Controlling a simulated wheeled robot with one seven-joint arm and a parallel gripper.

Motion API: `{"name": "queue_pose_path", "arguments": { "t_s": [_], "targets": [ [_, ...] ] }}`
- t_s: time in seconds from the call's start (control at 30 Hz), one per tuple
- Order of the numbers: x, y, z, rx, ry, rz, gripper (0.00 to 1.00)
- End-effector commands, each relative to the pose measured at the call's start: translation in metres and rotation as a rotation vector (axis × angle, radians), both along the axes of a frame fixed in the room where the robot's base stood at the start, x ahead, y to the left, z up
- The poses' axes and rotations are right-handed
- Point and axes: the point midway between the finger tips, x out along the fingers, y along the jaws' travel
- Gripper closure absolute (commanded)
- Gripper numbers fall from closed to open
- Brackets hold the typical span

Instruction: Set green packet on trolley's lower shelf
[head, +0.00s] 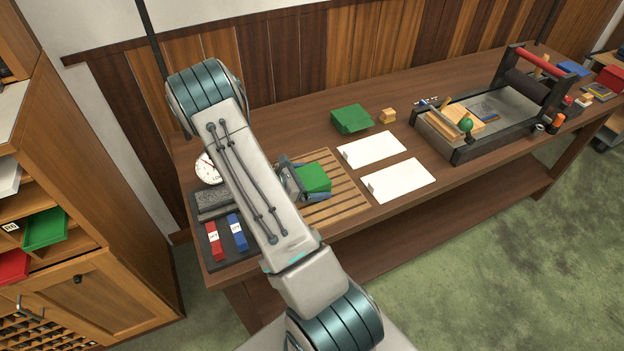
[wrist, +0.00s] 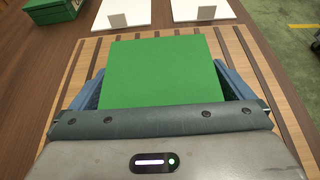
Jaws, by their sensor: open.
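A green packet (head: 315,177), a plain flat-topped block, sits on the slatted wooden board on the bench. It also fills the middle of the wrist view (wrist: 165,70). My gripper (head: 306,184) is open around it, with one blue finger beside each side of the packet in the wrist view. The finger tips are partly hidden by the packet. The trolley is not clearly visible; a caster and a dark edge (head: 603,143) show at the head view's right edge, and no lower shelf can be made out.
The slatted board (head: 347,208) lies on the long bench (head: 290,118). Two white cards (head: 371,150), another green box (head: 351,119) and a black tool tray (head: 470,146) stand to the right. Red and blue blocks (head: 214,243) lie left. A pigeonhole cabinet (head: 70,180) stands far left. Green floor is open in front.

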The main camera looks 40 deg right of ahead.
Motion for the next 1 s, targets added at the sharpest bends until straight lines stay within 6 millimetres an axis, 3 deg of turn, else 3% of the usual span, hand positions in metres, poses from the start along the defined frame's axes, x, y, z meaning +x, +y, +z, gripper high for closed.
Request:
{"name": "queue_pose_path", "arguments": {
  "t_s": [0.13, 0.4, 0.47, 0.77, 1.0],
  "targets": [
    [0.0, 0.0, 0.0, 0.0, 0.0, 0.0, 0.03],
    [0.0, 0.001, 0.0, 0.0, 0.0, 0.0, 0.78],
    [0.0, 0.0, 0.002, -0.004, -0.001, -0.001, 0.89],
    [0.001, 0.0, 0.004, -0.005, -0.002, 0.0, 0.89],
    [0.001, 0.0, 0.02, -0.005, -0.003, -0.001, 0.89]
  ]
}}
